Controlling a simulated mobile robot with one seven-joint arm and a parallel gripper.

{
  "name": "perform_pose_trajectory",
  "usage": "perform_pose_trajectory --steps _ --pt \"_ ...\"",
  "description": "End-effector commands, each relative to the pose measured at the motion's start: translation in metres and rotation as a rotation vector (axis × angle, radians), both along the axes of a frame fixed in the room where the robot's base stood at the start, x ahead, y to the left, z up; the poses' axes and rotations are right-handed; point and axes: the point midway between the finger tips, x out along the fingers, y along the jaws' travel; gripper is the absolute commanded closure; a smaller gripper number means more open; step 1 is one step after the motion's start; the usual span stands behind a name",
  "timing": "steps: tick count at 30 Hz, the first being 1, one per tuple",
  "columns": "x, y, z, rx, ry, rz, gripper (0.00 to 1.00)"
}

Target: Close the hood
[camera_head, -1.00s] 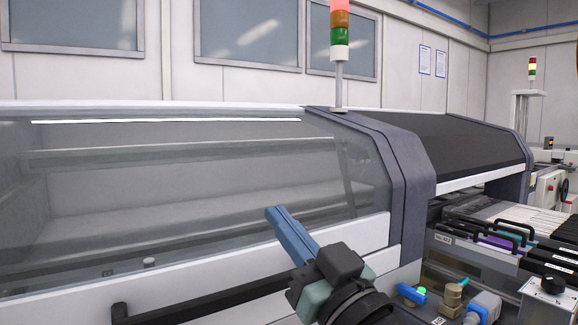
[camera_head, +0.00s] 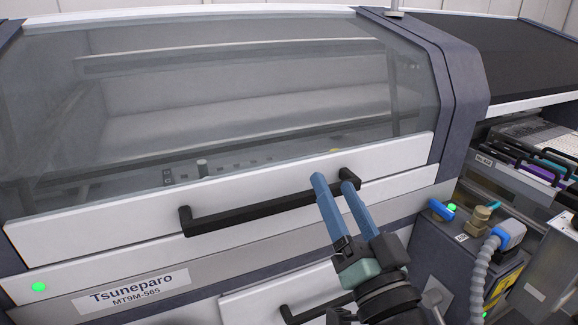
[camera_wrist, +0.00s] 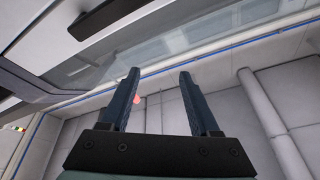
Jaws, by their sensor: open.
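The hood is a see-through panel (camera_head: 250,90) with a white lower frame (camera_head: 100,215) and a black bar handle (camera_head: 250,213). It is down over the machine front, its white frame just above the lower white panel. I cannot tell whether it is fully seated. My gripper (camera_head: 333,182) is open, its two blue fingers pointing up by the handle's right end in the head view. Whether they touch it is unclear. In the wrist view, my gripper (camera_wrist: 159,75) has nothing between its fingers, and a dark handle (camera_wrist: 105,15) lies apart at the upper left.
A lower panel bears the Tsuneparo label (camera_head: 130,285) and a green light (camera_head: 39,287). At the right are a blue connector with a ribbed hose (camera_head: 482,265) and a feeder bay (camera_head: 530,160). A second, dark hood (camera_head: 500,50) stands beyond the purple-grey side frame.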

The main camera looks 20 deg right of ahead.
Motion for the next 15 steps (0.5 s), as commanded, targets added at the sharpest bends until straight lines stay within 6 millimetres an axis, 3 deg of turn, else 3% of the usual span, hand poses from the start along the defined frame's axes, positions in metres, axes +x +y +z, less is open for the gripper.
perform_pose_trajectory --steps 1,7,15 --pt "0.008 0.005 0.011 0.090 0.017 0.010 0.38" --pt "0.022 0.022 -0.007 0.411 0.050 0.014 0.38" --pt "0.011 0.058 -0.035 0.778 0.081 -0.018 0.38"
